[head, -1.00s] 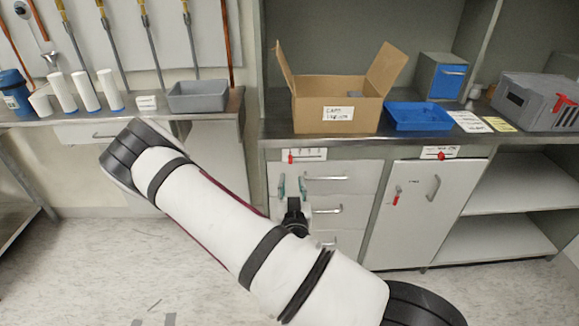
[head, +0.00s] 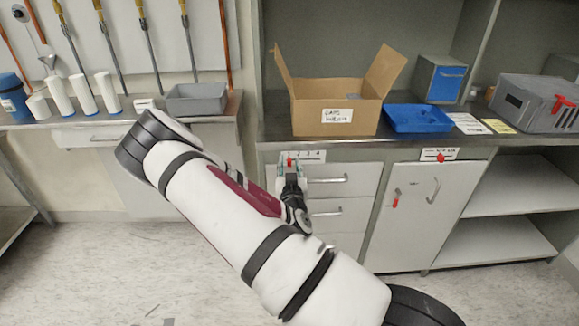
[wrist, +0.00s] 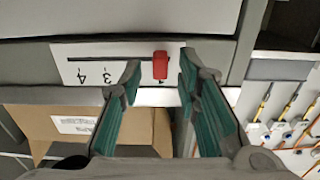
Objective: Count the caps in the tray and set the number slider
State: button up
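The number slider is a white strip (head: 310,157) on the cabinet front under the counter edge, with a red knob (head: 290,160) near its left end. In the wrist view the strip (wrist: 85,68) appears inverted; 4 and 3 are readable, the other numbers are hidden. My gripper (head: 291,171) is at the knob, its green-padded fingers open. In the wrist view the red knob (wrist: 160,65) lies between the fingertips, with gaps on both sides. A blue tray (head: 447,127) on the counter holds something small and greyish; I cannot make out separate caps.
An open cardboard box (head: 308,118) with a caps label stands left of the blue tray. Papers (head: 468,123) and a grey case (head: 535,105) lie to its right. A second strip with a red knob (head: 440,157) sits above the right door.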

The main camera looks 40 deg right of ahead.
aim_at(308, 158)
grip_shut()
jog(key=s+d+p, duration=0.1)
jog(key=d, duration=0.1)
jog(key=s+d+p, duration=0.1)
jog(key=s+d, duration=0.1)
jog(key=d, duration=0.1)
jog(key=shift+s, duration=0.2)
jog(key=shift+o, duration=1)
grip_release()
jog(key=shift+s, duration=0.1)
